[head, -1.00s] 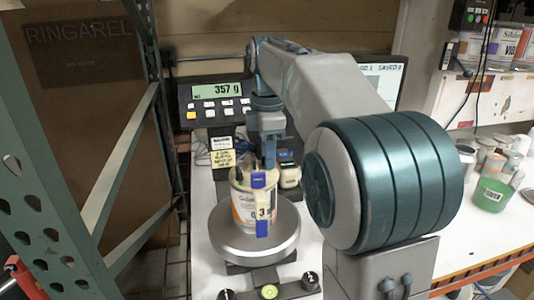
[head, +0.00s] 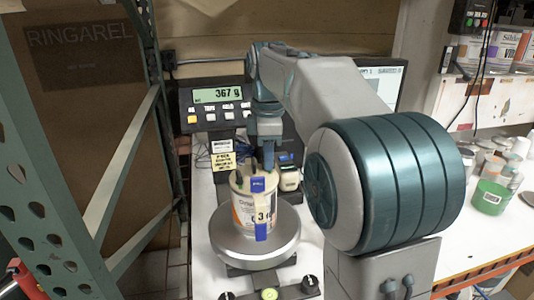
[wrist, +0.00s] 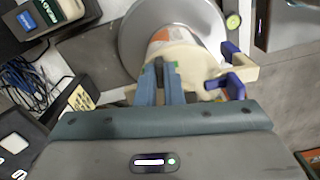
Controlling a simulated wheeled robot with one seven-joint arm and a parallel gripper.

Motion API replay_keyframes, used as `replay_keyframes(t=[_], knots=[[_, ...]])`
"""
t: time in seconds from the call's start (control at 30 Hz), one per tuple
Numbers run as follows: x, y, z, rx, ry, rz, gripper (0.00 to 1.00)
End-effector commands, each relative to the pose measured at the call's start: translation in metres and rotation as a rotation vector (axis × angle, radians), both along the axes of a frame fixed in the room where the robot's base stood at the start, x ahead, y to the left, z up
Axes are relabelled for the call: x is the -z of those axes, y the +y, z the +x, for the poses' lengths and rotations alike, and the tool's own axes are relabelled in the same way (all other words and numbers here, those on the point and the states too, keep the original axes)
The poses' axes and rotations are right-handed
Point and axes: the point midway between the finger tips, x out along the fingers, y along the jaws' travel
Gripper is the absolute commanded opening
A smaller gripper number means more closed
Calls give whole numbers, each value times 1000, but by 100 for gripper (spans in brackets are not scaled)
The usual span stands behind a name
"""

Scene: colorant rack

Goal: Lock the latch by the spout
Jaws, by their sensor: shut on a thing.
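A can (head: 244,208) with a cream lid and a printed label stands upright on the round scale pan (head: 228,248). In the wrist view its cream lid (wrist: 192,58) shows just beyond my fingers. My gripper (head: 267,163) points down at the lid from above. In the wrist view my gripper (wrist: 160,72) has its two blue-grey fingers close together at the lid's edge, shut on a small part that looks like the latch by the spout. The fingers mostly hide the latch and the spout. A small green piece sits beside the right fingertip.
The scale display (head: 217,96) reads 367 g. A small white-topped bottle (head: 289,177) stands behind the pan. A green cup (head: 490,196) and other containers are at right. A green rack post is at left.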

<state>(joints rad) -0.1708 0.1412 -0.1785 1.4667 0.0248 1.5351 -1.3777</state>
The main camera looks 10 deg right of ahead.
Motion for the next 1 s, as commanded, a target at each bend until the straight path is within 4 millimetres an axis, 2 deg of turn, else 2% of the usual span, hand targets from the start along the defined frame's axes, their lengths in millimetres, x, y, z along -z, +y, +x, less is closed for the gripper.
replay_keyframes(t=[1.0], knots=[[-1,1,0,939,2,0,0]])
